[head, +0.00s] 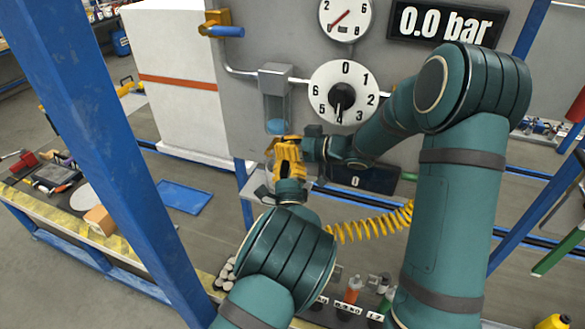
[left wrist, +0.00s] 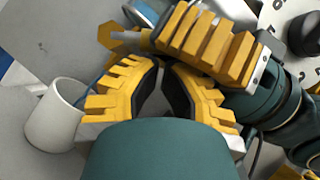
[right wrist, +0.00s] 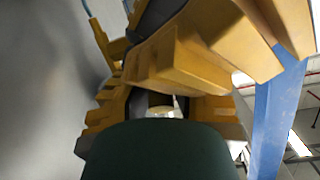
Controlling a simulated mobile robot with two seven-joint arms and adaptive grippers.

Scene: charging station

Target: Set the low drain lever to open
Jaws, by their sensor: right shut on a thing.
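The low drain lever is almost wholly hidden behind my grippers, below the sight glass (head: 276,105) with blue liquid in it. I cannot read its angle. My right gripper (head: 285,146) reaches in from the right and is shut there.
An upper valve has a blue lever (head: 226,31). The dial (head: 343,92) and the "0.0 bar" display (head: 445,22) are on the grey panel. A pale cup (left wrist: 55,115) stands left of my left gripper. A blue post (head: 95,130) and yellow coiled hose (head: 375,222) are close by.

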